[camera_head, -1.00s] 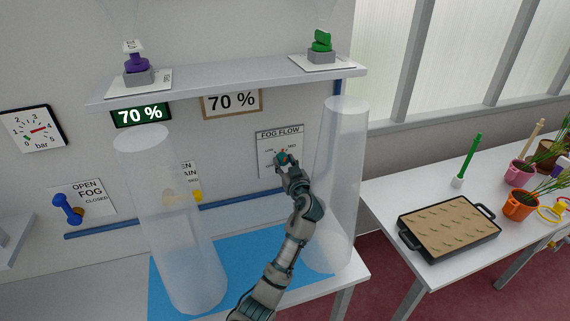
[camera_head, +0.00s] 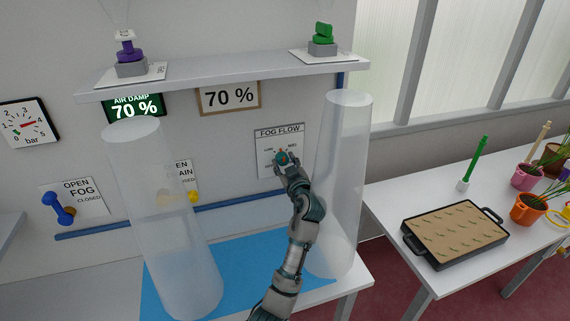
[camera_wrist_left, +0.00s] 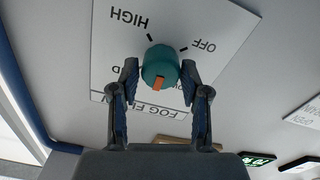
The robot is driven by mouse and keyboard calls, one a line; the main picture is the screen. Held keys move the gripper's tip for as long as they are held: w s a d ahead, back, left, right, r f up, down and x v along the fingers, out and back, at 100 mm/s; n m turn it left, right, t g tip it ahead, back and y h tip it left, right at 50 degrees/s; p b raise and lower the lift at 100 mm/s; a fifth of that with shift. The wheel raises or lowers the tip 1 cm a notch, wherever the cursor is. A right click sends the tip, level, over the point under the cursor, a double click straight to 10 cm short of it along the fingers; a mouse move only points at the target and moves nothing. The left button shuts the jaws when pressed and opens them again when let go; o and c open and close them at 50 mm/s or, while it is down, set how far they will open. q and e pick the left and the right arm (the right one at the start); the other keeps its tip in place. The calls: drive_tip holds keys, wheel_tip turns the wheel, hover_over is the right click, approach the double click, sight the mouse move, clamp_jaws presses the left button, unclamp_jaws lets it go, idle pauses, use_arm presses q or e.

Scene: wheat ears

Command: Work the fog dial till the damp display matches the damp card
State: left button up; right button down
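The fog dial (camera_wrist_left: 160,66) is a teal knob with an orange pointer mark on a white FOG FLOW panel (camera_head: 269,166) on the wall. My left gripper (camera_head: 283,158) is at the dial. In the left wrist view, its two fingers (camera_wrist_left: 160,78) lie close against opposite sides of the knob, and the orange mark points down toward the palm. The damp display (camera_head: 136,107), green with white figures, reads AIR DAMP 70 %. The damp card (camera_head: 229,97), framed in brown, reads 70 %. My right gripper is out of view.
Two clear upright tubes (camera_head: 343,190) (camera_head: 165,225) flank the arm above a blue mat (camera_head: 235,258). A shelf (camera_head: 225,82) hangs above. A pressure gauge (camera_head: 27,123) and a blue OPEN FOG handle (camera_head: 58,208) are left. A seedling tray (camera_head: 452,235) is right.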

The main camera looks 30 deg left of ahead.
use_arm(q)
drive_tip(key=shift+o, duration=0.7)
drive_tip(key=shift+w+f, duration=0.1)
drive_tip(key=v, duration=1.2)
drive_tip(key=shift+w, duration=0.1)
